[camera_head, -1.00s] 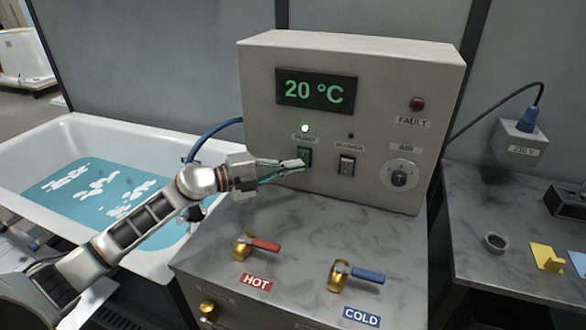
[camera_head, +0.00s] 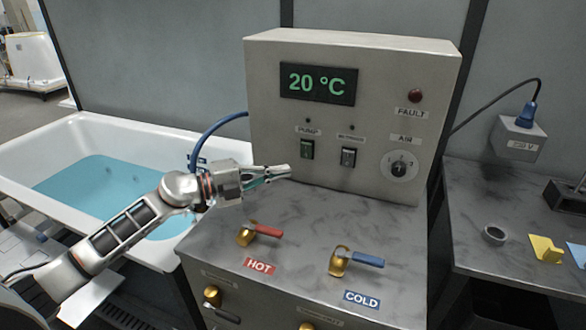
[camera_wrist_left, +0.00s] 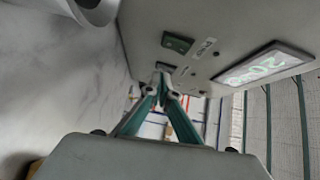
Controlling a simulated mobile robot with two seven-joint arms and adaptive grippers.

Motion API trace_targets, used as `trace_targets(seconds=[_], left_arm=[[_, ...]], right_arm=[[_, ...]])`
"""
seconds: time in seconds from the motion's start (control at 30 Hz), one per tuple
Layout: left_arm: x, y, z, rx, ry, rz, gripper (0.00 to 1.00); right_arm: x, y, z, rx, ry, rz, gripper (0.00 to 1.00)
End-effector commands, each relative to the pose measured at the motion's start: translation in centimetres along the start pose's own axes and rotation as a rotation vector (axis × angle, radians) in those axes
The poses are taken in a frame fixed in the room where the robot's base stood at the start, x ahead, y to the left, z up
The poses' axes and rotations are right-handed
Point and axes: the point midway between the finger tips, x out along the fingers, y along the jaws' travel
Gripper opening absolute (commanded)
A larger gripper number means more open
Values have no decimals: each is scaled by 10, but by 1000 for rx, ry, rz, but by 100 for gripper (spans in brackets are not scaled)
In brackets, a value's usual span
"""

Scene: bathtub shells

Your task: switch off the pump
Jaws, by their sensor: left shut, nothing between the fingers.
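The control box (camera_head: 350,200) stands on the grey bench. Its green pump rocker switch (camera_head: 307,149) sits under the PUMP label, and the small lamp (camera_head: 308,120) above it is dark. In the left wrist view the green switch (camera_wrist_left: 177,43) shows near the top. My left gripper (camera_head: 288,171) is shut and empty, just below and left of the switch, apart from it. Its closed fingertips (camera_wrist_left: 161,68) show in the left wrist view. My right gripper is in neither view.
A dark blower switch (camera_head: 348,156) and the AIR knob (camera_head: 398,167) sit right of the pump switch. Red (camera_head: 266,230) and blue (camera_head: 366,258) tap handles stand on the bench below. The bathtub (camera_head: 85,125) holds calm blue water.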

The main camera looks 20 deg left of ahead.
Motion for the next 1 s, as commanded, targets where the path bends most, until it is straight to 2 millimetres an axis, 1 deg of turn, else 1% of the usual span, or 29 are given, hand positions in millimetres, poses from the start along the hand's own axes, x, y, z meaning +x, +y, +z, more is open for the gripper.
trace_targets(seconds=[0.03, 0.1, 0.2, 0.3, 0.4, 0.57, 1.0], left_arm=[[-12, 8, 0, -4, -1, 6, 0], [-26, 10, 0, -3, -1, 6, 0], [-43, 11, 0, -3, 1, 5, 0], [-55, 12, 0, -4, 1, 3, 0], [-62, 12, 0, -3, 1, 3, 0], [-67, 11, 0, -2, 1, 0, 0], [-66, 11, 0, -2, 1, 0, 0]], right_arm=[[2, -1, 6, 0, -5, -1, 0], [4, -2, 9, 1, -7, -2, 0], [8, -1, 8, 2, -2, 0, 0], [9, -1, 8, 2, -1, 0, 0], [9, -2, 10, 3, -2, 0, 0], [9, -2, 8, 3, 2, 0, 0], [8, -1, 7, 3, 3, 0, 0]])
